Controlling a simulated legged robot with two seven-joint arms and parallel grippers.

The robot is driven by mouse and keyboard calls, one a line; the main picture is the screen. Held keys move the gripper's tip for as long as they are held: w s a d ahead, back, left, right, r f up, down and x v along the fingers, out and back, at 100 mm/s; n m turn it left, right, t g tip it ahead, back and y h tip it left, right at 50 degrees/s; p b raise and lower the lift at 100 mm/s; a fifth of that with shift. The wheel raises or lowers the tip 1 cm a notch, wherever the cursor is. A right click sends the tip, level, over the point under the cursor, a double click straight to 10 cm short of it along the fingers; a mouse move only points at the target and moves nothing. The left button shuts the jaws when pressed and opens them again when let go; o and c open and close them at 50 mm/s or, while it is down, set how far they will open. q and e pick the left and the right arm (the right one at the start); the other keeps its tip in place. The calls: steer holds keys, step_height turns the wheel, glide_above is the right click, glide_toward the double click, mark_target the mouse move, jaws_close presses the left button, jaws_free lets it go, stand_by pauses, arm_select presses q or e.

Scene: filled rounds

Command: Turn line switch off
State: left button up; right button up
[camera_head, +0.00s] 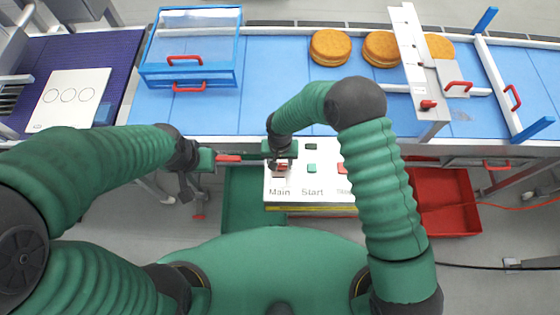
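The white control panel (325,188) stands in front of the conveyor and carries the labels Main and Start, with a third label partly hidden by my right arm. A switch with a red part (281,168) sits above the Main label. My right gripper (282,161) is right over this switch and covers much of it. I cannot tell whether its fingers touch or grip it.
The blue conveyor (270,85) runs behind the panel with several round orange-brown items (330,47) on it. A blue-framed clear guard (190,45) stands at left. A white gate (408,50) crosses the belt at right. A red crate (450,210) sits below, right of the panel.

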steer(key=shift+a, duration=0.15)
steer(key=shift+c, duration=1.1)
steer(key=c, duration=0.5)
